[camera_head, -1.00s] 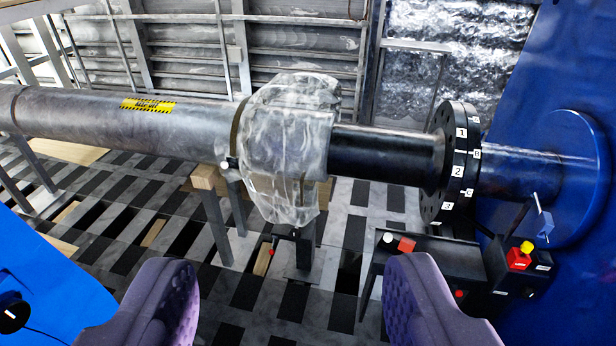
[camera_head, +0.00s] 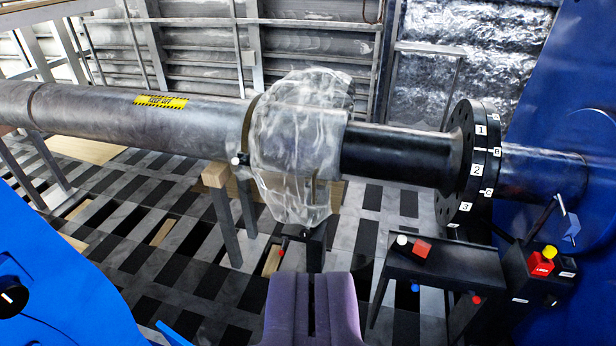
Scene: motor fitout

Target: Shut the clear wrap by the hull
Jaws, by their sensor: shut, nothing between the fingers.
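The clear wrap (camera_head: 295,150) is a crinkled, see-through cover around the shaft, between the long grey shaft section and the black one. Its lower end hangs below the shaft, and I cannot tell whether its edges meet. A small white knob (camera_head: 238,160) shows at its left edge. The hull (camera_head: 200,40) is the ribbed grey wall behind the shaft.
The grey shaft (camera_head: 120,115) runs left; the black shaft (camera_head: 395,155) leads to a numbered flange (camera_head: 472,165). A black bench (camera_head: 440,268) and a box with a red button (camera_head: 541,263) stand at right. Blue casings flank both sides. Slatted floor (camera_head: 180,240) lies below.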

